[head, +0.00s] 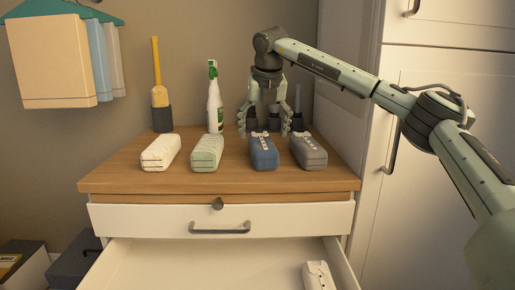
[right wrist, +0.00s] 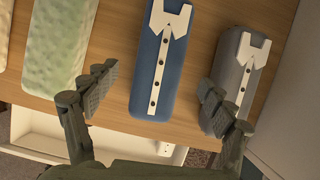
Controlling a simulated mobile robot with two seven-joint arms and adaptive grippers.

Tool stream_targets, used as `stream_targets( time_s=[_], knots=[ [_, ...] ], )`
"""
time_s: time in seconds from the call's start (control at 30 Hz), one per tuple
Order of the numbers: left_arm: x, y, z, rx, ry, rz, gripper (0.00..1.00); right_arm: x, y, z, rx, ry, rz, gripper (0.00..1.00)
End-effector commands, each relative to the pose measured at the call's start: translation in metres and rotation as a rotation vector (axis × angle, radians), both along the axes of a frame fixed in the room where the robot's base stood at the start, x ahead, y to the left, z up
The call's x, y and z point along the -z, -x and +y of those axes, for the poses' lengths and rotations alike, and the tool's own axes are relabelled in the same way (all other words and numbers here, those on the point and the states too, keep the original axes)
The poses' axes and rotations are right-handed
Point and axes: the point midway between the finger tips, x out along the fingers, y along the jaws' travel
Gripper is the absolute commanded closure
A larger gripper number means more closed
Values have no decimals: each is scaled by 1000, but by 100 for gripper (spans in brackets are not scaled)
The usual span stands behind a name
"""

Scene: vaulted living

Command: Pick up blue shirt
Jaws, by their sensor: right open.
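The blue shirt (head: 264,153) is a folded, rounded bundle with a white collar and button strip. It lies on the wooden dresser top (head: 120,178), third from the left in a row of folded bundles. My right gripper (head: 268,130) points down over the blue shirt's back end, fingers spread and empty. In the right wrist view the blue shirt (right wrist: 152,90) shows between and beyond the open fingers of the right gripper (right wrist: 160,98), touching neither as far as I can tell. My left gripper is not in view.
A grey shirt (head: 308,152) lies close on the right; green (head: 207,151) and white (head: 161,152) bundles lie left. A spray bottle (head: 214,105) and brush (head: 159,95) stand behind. The drawer (head: 180,265) below is open, with a white bundle (head: 318,276) inside. A cabinet (head: 420,180) stands right.

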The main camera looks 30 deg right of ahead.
Motion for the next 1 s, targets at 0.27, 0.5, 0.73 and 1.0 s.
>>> stream_targets(
  time_s=[0.27,0.5,0.73,1.0],
  knots=[
    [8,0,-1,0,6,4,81,33,-13,-5,1,1,3,17],
    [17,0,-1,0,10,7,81,59,-23,-9,0,0,1,17],
    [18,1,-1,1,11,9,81,61,-23,-10,-1,0,0,17],
    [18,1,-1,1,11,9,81,60,-23,-9,-1,0,0,50]
  ],
)
